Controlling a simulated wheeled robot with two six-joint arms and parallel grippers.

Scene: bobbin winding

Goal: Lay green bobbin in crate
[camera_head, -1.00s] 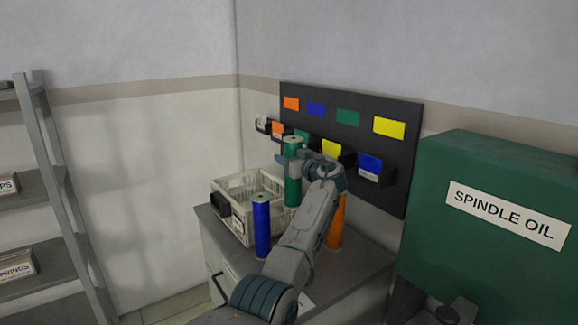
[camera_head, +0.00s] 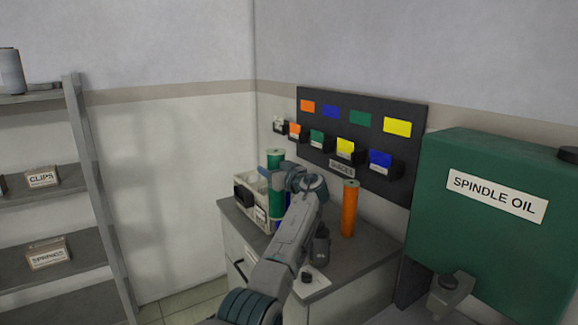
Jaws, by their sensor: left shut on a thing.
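The green bobbin (camera_head: 276,159) stands upright in my left gripper (camera_head: 273,173), which is shut on it. The bobbin overlaps the pale crate (camera_head: 246,213) on the cabinet top. I cannot tell whether its lower end is inside the crate or above it. My left arm and the bobbin hide much of the crate's right side. My right gripper does not show.
An orange bobbin (camera_head: 349,209) stands right of my arm, near a dark oil bottle (camera_head: 321,245). A blue bobbin (camera_head: 279,224) is mostly hidden behind my arm. A board (camera_head: 345,120) with coloured bins is behind. A green oil tank (camera_head: 490,225) stands right.

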